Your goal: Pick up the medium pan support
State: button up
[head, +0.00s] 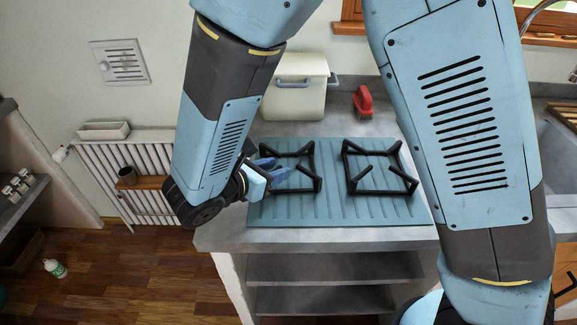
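Two black metal pan supports lie on the blue-grey ribbed hob plate (335,212). The left support (318,168) looks smaller than the right support (381,171). I cannot tell from this view which one is the medium one. My gripper (279,168) is at the left side of the left support, low over the plate. Its two bluish fingers look spread apart, with a gap between them. They overlap the support's left part in the picture and hide some of it. Whether they touch it is too small to tell.
A cream bin (295,100) and a red brush (363,101) stand behind the hob on the grey counter (225,238). A sink (565,155) is at the right, partly behind my arm. Open shelves (335,266) lie below the counter's front edge.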

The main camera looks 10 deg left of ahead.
jog(key=shift+c, duration=0.3)
grip_shut()
dwell(0.3)
